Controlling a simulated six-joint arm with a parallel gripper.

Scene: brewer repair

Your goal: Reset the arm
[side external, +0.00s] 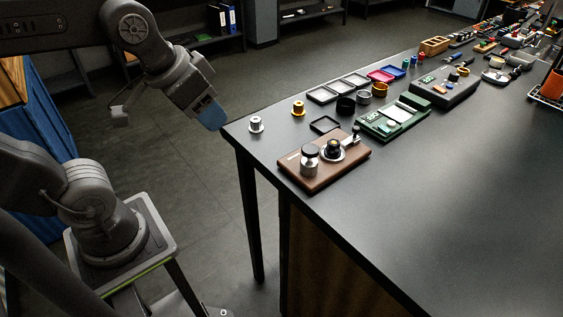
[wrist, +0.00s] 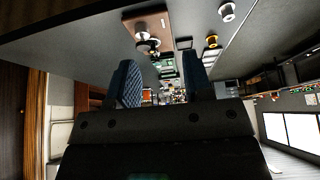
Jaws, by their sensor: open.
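My gripper (side external: 208,113) is at the left in the side external view, in the air off the table's near left corner. In the wrist view its two blue textured fingers (wrist: 162,85) stand apart with nothing between them, so it is open and empty. The black table (side external: 440,190) is to its right. A brown brewer base (side external: 322,172) with a dark knob and a round metal part sits on the table near the left edge. It also shows in the wrist view (wrist: 180,22). My gripper touches nothing that I can see.
A silver spool (side external: 256,124) and a gold spool (side external: 298,108) stand near the table corner. A green device (side external: 393,118), a grey device (side external: 445,86) and small trays (side external: 322,95) sit behind. Many small parts crowd the far end. The table's right front is clear.

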